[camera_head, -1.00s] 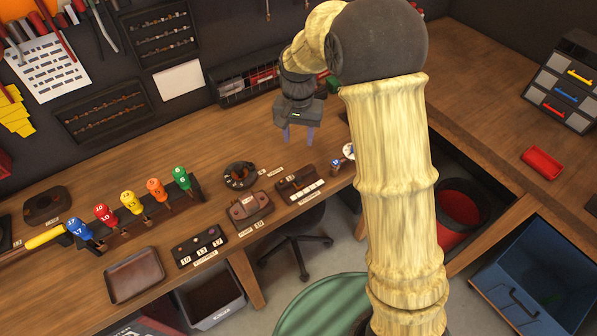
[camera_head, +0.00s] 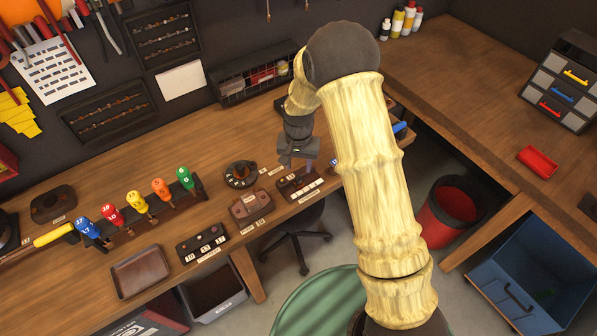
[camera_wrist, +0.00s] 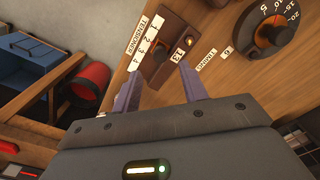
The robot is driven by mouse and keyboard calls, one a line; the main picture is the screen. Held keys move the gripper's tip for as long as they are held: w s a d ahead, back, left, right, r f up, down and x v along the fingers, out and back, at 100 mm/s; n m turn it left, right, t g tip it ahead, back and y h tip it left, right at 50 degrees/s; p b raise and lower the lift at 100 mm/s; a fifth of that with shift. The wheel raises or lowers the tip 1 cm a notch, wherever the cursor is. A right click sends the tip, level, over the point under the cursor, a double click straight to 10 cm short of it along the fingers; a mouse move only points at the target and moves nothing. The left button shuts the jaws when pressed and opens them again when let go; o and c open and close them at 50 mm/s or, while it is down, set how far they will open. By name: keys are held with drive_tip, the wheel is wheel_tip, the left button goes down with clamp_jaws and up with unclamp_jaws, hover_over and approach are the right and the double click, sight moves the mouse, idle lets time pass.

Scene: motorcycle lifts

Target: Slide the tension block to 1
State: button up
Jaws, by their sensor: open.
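The tensioner (camera_head: 297,181) is a dark brown unit with a row of white number labels, near the front edge of the bench. In the wrist view, the tensioner (camera_wrist: 178,28) shows labels 1 to 4 along one side, and a small plate reading 13 beside an orange spot. My gripper (camera_head: 297,162) points down over the tensioner. In the wrist view my gripper (camera_wrist: 159,88) is open, its two purple fingers apart with the near end of the tensioner between and beyond them.
A round black timing dial (camera_head: 240,174) is left of the tensioner, with a brown unit (camera_head: 250,206) in front. Coloured numbered knobs (camera_head: 137,201) stand in a rack farther left. A tray (camera_head: 140,272) lies near the front edge. A wire basket (camera_head: 253,82) is behind.

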sight(299, 177)
drive_tip(key=shift+f+p, duration=0.8)
drive_tip(key=shift+f, duration=2.15)
clamp_jaws()
